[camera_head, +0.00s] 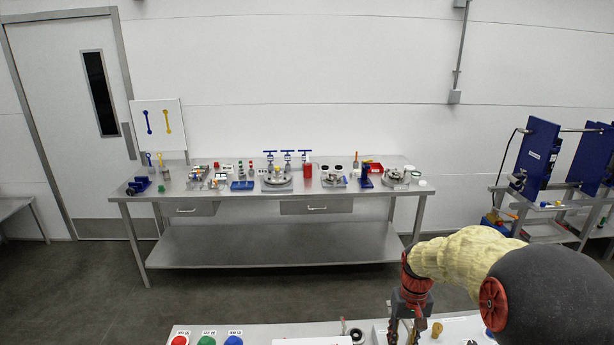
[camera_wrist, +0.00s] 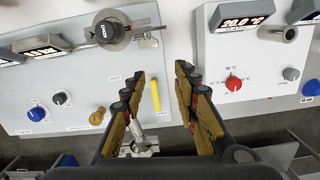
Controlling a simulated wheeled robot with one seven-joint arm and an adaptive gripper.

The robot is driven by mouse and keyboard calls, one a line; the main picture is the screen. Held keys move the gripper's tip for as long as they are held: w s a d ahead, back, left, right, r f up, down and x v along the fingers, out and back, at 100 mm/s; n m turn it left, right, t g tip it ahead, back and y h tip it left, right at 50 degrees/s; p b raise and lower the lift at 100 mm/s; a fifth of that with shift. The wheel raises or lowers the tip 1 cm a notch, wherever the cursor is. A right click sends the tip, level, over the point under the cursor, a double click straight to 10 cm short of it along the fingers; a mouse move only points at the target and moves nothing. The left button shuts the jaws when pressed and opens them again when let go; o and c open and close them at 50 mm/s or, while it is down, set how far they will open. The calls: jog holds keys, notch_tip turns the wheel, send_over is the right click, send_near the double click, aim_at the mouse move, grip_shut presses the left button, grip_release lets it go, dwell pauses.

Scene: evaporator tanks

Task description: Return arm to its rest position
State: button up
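My gripper (camera_head: 408,326) is at the bottom right of the head view, at the end of my arm, which reaches in from the right edge. It hangs fingers down over the near panel. In the wrist view my gripper (camera_wrist: 165,98) has its two yellow-and-black fingers spread apart with nothing between them. Behind the gap is the light panel surface with a yellow bar (camera_wrist: 155,96). The fingers appear apart from the bar, though the exact distance is unclear.
A steel workbench (camera_head: 270,250) with several small items stands at the back wall. A rack with blue plates (camera_head: 536,155) is at right. Floor between is clear.

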jog(key=s+a+r+t+b, duration=0.2)
jog(key=s+b, duration=0.2)
jog(key=s, duration=0.4)
jog(key=s+a+r+t+b, duration=0.2)
jog(key=s+r+b, duration=0.1)
jog(key=s, duration=0.5)
jog(key=s+a+r+t+b, duration=0.2)
jog(key=s+b, duration=0.3)
jog(key=s, duration=0.3)
jog(key=shift+s+a+r+n, duration=0.3)
jog(key=shift+s+a+r, duration=0.05)
jog(key=shift+a+r, duration=0.05)
dwell(0.5)
